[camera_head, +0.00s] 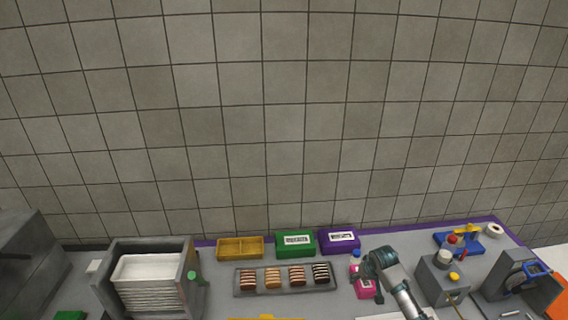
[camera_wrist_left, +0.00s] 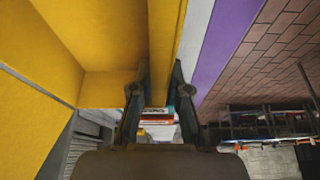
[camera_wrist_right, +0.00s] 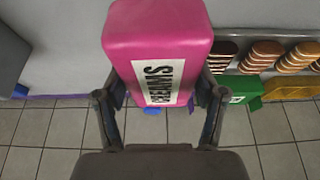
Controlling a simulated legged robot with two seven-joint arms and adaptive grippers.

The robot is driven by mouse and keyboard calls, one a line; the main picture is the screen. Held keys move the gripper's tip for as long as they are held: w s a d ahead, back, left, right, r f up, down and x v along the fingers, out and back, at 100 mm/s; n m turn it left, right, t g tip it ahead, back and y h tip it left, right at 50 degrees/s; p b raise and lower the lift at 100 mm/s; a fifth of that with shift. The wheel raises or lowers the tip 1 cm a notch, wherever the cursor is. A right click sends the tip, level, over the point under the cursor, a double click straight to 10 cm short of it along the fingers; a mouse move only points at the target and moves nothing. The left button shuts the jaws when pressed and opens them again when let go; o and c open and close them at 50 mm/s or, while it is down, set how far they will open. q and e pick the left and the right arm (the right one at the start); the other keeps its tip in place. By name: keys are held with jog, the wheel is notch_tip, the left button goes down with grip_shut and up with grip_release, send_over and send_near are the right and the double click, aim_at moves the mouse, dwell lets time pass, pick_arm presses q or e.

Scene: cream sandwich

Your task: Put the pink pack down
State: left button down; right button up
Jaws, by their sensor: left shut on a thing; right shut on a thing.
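The pink pack (camera_wrist_right: 158,38) has a white label reading "CREAMS". It lies between the two fingers of my right gripper (camera_wrist_right: 160,95), which is shut on it. In the head view the pink pack (camera_head: 364,288) shows beside my right gripper (camera_head: 372,264), which partly hides it, right of the tray of cream sandwiches. I cannot tell whether it touches the counter. My left gripper (camera_wrist_left: 158,88) is shut on the wall of a yellow container (camera_wrist_left: 110,40), seen close up in the left wrist view.
A grey tray (camera_head: 240,292) holds several cream sandwiches. Behind it are a yellow box (camera_head: 240,254), a green pack (camera_head: 295,251) and a purple pack (camera_head: 340,248). A grey holder (camera_head: 186,300) with white trays stands left. Grey machines (camera_head: 442,282) stand close to the right arm.

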dwell(0.6)
jog(key=a, duration=0.4)
send_over(335, 307)
jog(key=s, duration=0.1)
jog(key=f, duration=0.5)
jog(key=shift+s+a+f, duration=0.1)
jog(key=shift+s+f, duration=0.15)
jog(key=shift+f, duration=2.2)
jog(key=shift+f, duration=0.1)
jog(key=o, duration=1.3)
